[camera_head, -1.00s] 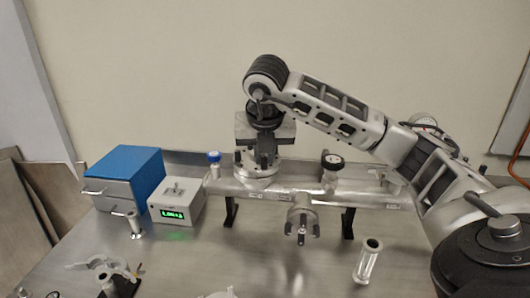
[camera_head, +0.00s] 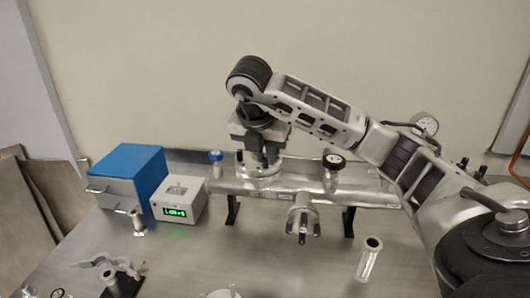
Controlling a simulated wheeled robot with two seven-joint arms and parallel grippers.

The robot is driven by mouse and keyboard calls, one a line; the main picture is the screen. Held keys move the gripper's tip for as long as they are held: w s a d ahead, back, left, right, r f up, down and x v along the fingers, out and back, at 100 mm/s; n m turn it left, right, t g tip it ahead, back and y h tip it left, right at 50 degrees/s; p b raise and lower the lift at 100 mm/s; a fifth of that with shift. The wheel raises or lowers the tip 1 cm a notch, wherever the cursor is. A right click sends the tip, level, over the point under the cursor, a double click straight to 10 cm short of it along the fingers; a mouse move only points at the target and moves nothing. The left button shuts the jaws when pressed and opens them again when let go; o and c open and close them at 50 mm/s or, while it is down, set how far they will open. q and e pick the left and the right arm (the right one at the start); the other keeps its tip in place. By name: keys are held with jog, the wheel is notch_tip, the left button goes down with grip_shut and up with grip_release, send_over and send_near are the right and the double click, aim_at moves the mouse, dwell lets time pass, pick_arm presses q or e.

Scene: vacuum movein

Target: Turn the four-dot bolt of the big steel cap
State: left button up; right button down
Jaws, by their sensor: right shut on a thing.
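The big steel cap (camera_head: 259,174) sits on top of the horizontal steel pipe at the back of the table. My right arm comes in from the right and reaches down over it. My right gripper (camera_head: 266,157) points down at the cap's top and is shut on a bolt there. The gripper hides most of the bolts, and the dot marks are too small to make out. My left gripper is out of view.
A blue-topped drawer box (camera_head: 128,165) and a grey box with a green display (camera_head: 181,198) stand left. A blue-knobbed valve (camera_head: 215,157), a black-knobbed valve (camera_head: 333,162) and a front port (camera_head: 302,216) flank the cap.

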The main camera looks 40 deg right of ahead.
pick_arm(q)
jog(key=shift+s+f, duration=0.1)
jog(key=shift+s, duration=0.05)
pick_arm(e)
jog(key=c, duration=1.4)
grip_release()
jog(key=shift+c, duration=0.2)
